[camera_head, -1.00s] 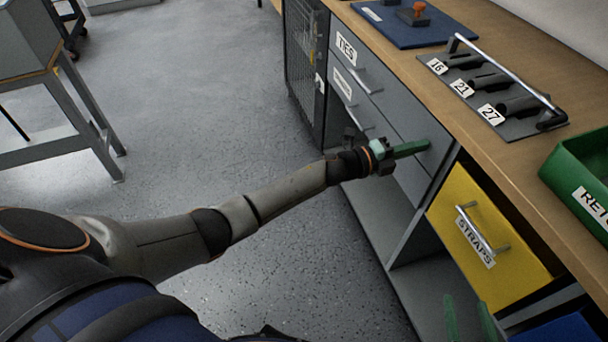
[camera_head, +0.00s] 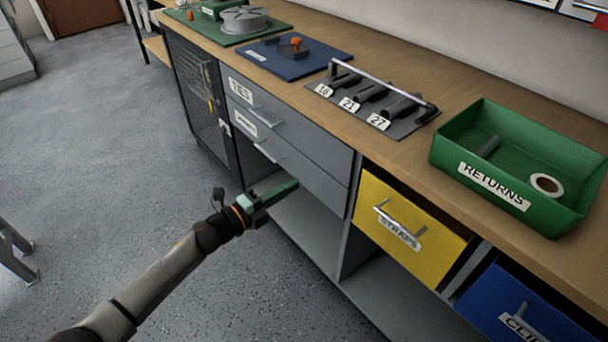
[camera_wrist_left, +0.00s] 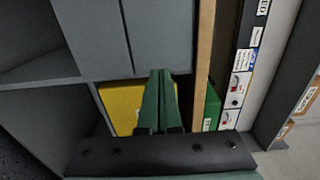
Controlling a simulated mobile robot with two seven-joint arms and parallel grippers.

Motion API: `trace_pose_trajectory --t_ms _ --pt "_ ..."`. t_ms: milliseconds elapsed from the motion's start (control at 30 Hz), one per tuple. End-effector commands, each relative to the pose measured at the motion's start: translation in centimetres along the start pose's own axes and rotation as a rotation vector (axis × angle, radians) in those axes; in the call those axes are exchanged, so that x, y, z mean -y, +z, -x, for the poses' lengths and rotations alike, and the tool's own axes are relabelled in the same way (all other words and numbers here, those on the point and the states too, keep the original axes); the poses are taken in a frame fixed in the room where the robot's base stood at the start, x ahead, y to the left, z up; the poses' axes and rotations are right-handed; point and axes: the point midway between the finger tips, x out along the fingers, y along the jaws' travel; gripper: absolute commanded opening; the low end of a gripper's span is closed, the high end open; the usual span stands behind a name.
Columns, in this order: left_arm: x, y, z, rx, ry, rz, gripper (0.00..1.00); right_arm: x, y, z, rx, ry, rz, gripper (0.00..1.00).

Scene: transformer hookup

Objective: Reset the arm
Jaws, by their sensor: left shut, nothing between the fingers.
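My left gripper (camera_head: 281,190) reaches in from the lower left in the head view, in front of the grey drawers and the open shelf below them. Its green fingers are shut with nothing between them. In the left wrist view the closed fingers (camera_wrist_left: 158,100) point toward the grey cabinet front, with the yellow drawer (camera_wrist_left: 122,104) behind them. My right gripper is not in the head view now.
The wooden bench (camera_head: 330,128) carries a numbered holder (camera_head: 372,100), a blue mat (camera_head: 318,66) and a green RETURNS bin (camera_head: 520,165). The yellow STRAPS drawer (camera_head: 405,222) and blue drawer (camera_head: 515,310) stand partly open.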

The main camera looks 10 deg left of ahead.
Motion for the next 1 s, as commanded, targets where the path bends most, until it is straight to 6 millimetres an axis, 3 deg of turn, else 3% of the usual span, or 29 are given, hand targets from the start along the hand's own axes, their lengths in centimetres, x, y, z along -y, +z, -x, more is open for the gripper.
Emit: trace_pose_trajectory --t_ms 133,367,533,667,1000 --pt "0.0 0.0 1.6 0.000 0.000 -0.001 0.00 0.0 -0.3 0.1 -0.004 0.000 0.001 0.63" --pt "0.0 0.0 2.1 0.000 -0.001 0.000 0.00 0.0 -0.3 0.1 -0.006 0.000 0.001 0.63" --pt "-1.0 -1.2 2.7 0.056 -0.005 0.126 0.00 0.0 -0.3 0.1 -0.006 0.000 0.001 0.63" --pt "-3.3 -3.2 4.9 0.191 0.001 0.413 0.00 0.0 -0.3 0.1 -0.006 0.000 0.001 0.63" --pt "-11.1 -10.3 15.1 0.642 0.127 1.277 0.00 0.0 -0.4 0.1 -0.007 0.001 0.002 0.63"
